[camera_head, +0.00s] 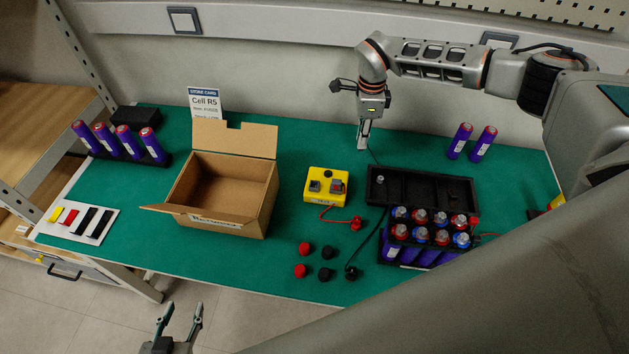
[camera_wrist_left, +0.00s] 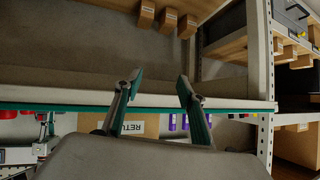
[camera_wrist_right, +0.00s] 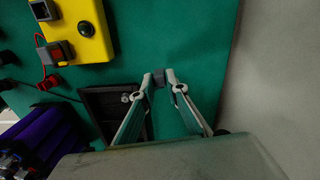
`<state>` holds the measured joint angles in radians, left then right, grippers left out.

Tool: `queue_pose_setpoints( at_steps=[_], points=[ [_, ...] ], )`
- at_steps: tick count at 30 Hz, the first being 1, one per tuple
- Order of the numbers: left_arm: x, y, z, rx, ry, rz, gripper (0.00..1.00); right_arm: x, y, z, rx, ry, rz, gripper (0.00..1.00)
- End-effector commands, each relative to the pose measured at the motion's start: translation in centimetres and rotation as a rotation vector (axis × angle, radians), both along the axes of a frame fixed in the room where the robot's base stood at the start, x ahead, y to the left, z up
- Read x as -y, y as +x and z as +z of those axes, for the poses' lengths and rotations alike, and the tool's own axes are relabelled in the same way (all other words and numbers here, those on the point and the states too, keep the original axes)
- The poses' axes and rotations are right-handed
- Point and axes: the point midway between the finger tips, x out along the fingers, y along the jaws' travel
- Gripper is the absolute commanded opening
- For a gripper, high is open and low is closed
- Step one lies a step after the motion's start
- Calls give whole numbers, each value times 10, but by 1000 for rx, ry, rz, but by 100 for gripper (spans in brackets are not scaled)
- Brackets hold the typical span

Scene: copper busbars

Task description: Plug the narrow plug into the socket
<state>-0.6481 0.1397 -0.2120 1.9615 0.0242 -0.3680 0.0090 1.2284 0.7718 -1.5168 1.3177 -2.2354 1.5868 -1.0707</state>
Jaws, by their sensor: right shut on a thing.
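The yellow socket box (camera_head: 326,187) lies on the green table mat, with two square openings and a black round knob; it also shows in the right wrist view (camera_wrist_right: 98,44). One opening (camera_wrist_right: 42,11) looks empty; the other holds a dark block with red on it (camera_wrist_right: 56,52). My right gripper (camera_head: 363,142) is shut on a small dark grey plug (camera_wrist_right: 158,78), held between its fingertips, behind and right of the box and apart from it. Whether it touches the mat is unclear. My left gripper (camera_head: 179,318) is open and empty, in front of the table; its fingers show in the left wrist view (camera_wrist_left: 160,85).
A black tray (camera_head: 455,191) and a crate of purple cells (camera_head: 425,240) stand right of the box. An open cardboard box (camera_head: 250,222) stands left. Red and black caps (camera_head: 326,274) lie in front. A red lead (camera_head: 355,223) runs from the box.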

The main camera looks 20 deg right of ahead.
Motion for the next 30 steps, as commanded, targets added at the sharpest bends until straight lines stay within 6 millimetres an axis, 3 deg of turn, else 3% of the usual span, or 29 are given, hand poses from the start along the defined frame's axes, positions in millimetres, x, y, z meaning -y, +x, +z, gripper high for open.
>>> queue_pose_setpoints(
  at_steps=[3, 11, 14, 17, 24, 30],
  points=[
    [0, 1, 10, 4, -1, 0, 40, 0, 0, 7, -1, -1, 0, 0],
    [0, 1, 9, 5, -1, 0, 40, -1, -1, 5, -1, -1, 0, 0],
    [0, 1, 8, 2, -1, 0, 40, -11, -2, 8, 0, 2, -2, 0],
    [0, -1, 8, -3, 1, 0, 40, -37, -7, 17, 1, 6, -13, 0],
    [-5, -3, 9, -12, 9, 5, 40, -125, -41, 45, 0, 9, -78, 0],
    [-11, -3, 10, -17, 15, 14, 40, -168, -69, 59, 0, 2, -126, 0]
  ],
)
